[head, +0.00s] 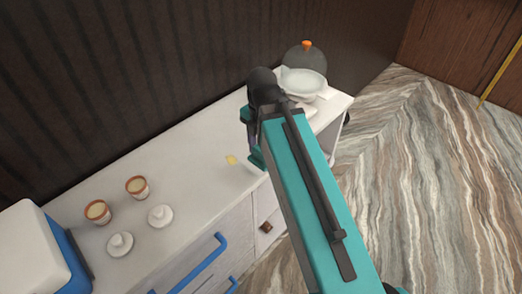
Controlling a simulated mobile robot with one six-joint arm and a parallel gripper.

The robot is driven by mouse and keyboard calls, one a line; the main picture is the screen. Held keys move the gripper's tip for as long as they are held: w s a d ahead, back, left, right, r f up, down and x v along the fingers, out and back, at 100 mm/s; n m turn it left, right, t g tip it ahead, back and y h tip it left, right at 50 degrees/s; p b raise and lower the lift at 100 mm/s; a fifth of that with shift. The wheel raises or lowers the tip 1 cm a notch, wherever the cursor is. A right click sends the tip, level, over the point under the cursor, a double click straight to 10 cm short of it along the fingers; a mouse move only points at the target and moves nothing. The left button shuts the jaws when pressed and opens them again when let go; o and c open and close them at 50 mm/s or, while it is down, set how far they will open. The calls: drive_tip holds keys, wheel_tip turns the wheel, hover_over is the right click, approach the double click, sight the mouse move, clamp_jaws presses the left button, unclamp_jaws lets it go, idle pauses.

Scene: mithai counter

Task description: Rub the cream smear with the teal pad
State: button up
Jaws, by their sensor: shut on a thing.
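The cream smear (232,160) is a small pale yellow patch on the white counter top, near its front edge. The teal pad (256,158) is just to the right of the smear, at the lower end of my gripper (252,146). My gripper is shut on the pad. My arm hides much of the gripper and part of the pad. The pad and the smear look apart in the picture. I cannot tell whether the pad touches the counter.
Two small cups (137,187) and two white lidded knobs (160,216) stand left on the counter (190,150). A blue and white box (35,250) is at far left. A white scale-like dish (304,83) stands at the back right. Blue drawer handles (195,265) face front.

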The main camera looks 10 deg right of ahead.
drive_tip(key=shift+w, duration=0.1)
drive_tip(key=w+d+m, duration=0.5)
drive_tip(key=w+m, duration=0.5)
drive_tip(key=m, duration=0.9)
drive_tip(key=shift+w+d+r+m, duration=0.2)
drive_tip(key=shift+w+r+m, duration=0.1)
drive_tip(key=shift+s, duration=0.1)
